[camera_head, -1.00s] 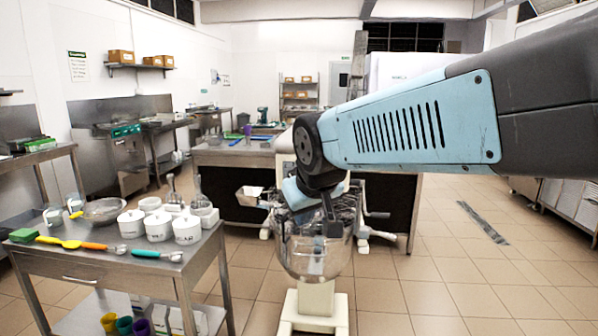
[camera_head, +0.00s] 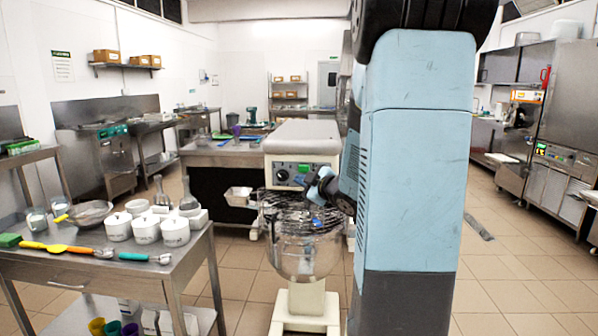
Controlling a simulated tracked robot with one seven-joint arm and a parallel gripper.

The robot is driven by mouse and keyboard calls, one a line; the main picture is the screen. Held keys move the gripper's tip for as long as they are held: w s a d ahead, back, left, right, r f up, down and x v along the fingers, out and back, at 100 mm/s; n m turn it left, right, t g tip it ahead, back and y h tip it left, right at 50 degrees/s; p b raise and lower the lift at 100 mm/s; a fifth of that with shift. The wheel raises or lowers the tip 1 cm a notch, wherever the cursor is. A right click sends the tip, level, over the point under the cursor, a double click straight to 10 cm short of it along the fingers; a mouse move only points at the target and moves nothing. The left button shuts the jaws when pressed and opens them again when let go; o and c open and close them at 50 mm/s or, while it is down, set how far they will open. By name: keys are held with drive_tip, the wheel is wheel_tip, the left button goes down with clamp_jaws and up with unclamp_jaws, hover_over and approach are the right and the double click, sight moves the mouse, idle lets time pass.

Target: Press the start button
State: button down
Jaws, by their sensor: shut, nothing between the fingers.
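A planetary mixer (camera_head: 300,138) with a cream head stands in the middle of the view. Its dark control panel carries a black round knob (camera_head: 282,175) at the left and a small green button (camera_head: 304,168) to the right of it. My gripper (camera_head: 313,192) is shut and empty, just below and to the right of the green button, in front of the mixer. It looks apart from the button, but the gap is hard to judge. My blue arm hides the right side of the mixer. A clear bowl (camera_head: 292,255) hangs below a wire guard.
A steel counter (camera_head: 225,153) stands behind the mixer. Machines with panels (camera_head: 552,154) line the right wall. Tiled floor at the right is mostly clear.

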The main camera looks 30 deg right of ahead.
sight(306, 172)
drive_tip(key=shift+d+f+n+y, duration=0.15)
drive_tip(key=shift+f+n+y, duration=0.25)
drive_tip(key=shift+y, duration=0.2)
drive_tip(key=shift+r, duration=0.1)
drive_tip(key=w+d, duration=0.5)
drive_tip(key=w, duration=0.2)
drive_tip(key=shift+w, duration=0.15)
idle(2.1)
drive_tip(key=shift+w+d, duration=0.2)
drive_tip(key=shift+w, duration=0.15)
